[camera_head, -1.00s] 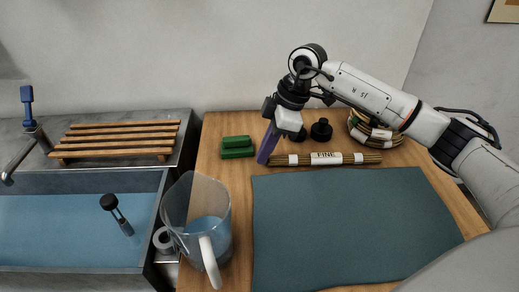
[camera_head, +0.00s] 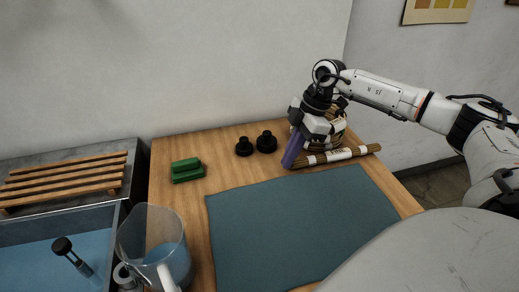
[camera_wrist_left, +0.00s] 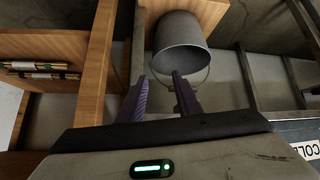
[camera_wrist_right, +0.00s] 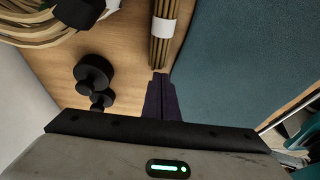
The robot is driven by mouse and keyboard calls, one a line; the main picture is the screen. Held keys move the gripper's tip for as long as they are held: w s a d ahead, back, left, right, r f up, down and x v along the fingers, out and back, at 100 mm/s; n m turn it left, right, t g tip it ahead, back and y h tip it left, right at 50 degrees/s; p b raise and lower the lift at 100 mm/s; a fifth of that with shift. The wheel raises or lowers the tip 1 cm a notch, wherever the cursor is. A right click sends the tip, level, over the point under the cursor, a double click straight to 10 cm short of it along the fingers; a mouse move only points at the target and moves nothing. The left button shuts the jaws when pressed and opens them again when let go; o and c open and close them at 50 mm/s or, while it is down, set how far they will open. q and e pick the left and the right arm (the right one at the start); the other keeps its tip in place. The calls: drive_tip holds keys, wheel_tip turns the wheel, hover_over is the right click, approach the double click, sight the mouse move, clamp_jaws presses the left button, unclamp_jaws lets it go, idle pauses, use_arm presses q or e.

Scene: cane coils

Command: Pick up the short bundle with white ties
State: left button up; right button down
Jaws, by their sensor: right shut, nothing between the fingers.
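A bundle of thin canes (camera_head: 362,151) lies on the wooden table behind the dark mat, with a broad white label reading "FINE" and a narrow white band near its left end. In the right wrist view the bundle (camera_wrist_right: 159,52) runs up past the label. My right gripper (camera_head: 289,164) points down at the bundle's left end. Its purple fingers (camera_wrist_right: 160,78) are shut with nothing between them; whether they touch the bundle I cannot tell. My left gripper (camera_wrist_left: 160,98) shows only in its wrist view, open and empty, facing a metal bucket (camera_wrist_left: 181,43).
Cane coils (camera_wrist_right: 48,28) lie behind the bundle, partly hidden by my right arm. Two black weights (camera_head: 266,142) and green blocks (camera_head: 187,170) stand on the table. A clear jug (camera_head: 150,235) is beside the sink. More bundles (camera_wrist_left: 42,70) lie in a wooden shelf. The mat (camera_head: 300,225) is clear.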

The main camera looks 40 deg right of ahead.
sight(297, 162)
drive_tip(key=shift+s+d, duration=0.4)
drive_tip(key=shift+d, duration=0.4)
drive_tip(key=shift+s+d, duration=0.35)
drive_tip(key=shift+d, duration=0.4)
